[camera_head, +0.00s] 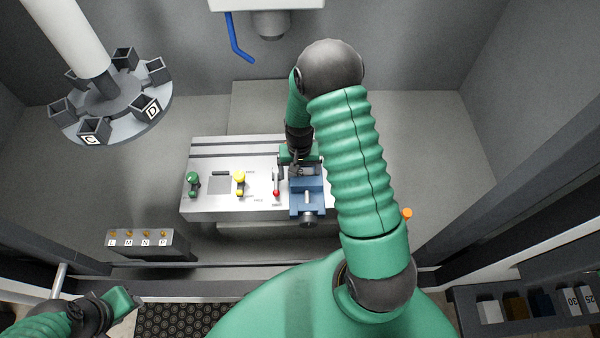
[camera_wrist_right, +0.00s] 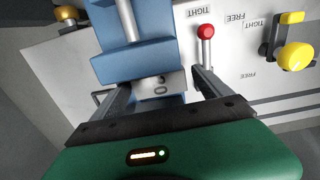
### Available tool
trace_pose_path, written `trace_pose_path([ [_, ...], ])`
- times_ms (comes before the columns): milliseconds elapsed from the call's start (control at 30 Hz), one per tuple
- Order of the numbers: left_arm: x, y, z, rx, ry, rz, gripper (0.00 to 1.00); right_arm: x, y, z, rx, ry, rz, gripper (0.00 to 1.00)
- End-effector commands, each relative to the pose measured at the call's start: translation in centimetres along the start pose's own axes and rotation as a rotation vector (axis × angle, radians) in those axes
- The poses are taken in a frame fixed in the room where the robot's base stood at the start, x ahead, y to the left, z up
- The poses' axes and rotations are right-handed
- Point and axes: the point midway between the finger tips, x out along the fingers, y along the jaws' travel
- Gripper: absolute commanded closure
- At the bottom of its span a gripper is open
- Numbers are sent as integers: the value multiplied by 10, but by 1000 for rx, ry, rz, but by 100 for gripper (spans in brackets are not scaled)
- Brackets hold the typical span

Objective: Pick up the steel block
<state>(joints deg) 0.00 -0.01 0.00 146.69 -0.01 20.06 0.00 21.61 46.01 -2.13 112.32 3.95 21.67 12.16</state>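The steel block (camera_wrist_right: 172,83), a light grey piece with dark marks on its face, sits at the jaws of the blue vise (camera_head: 306,192) in the right wrist view. The vise also shows large in that view (camera_wrist_right: 135,62). My right gripper (camera_head: 299,166) is over the back end of the vise. In the right wrist view its fingers (camera_wrist_right: 163,84) are apart, one on each side of the block, with a gap visible at the right finger. Contact on the left is unclear. In the head view the block is mostly hidden by the gripper. My left gripper (camera_head: 122,299) is at lower left, its fingers unclear.
The vise is on a metal panel (camera_head: 215,205) with a red-knobbed lever (camera_head: 276,183), a yellow knob (camera_head: 239,177) and a green knob (camera_head: 193,179). A carousel with lettered cups (camera_head: 140,128) stands at left. A labelled box (camera_head: 150,243) is at front left.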

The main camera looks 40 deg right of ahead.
Motion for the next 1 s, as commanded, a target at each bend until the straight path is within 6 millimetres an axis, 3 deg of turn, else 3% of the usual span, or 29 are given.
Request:
trace_pose_path([
  [67,0,0,0,0,0,0,64,0,1,0,1,-1,-1,24],
  [400,0,0,0,0,0,0,64,0,2,0,1,0,-2,69],
  [533,0,0,0,0,0,0,64,0,2,-1,1,0,-2,80],
  [567,0,0,0,0,0,0,64,0,2,-1,1,0,-2,88],
  [833,3,0,0,0,0,0,64,-7,1,-1,0,1,-1,88],
  [1000,11,0,2,0,0,0,64,-32,2,-2,1,6,-3,88],
])
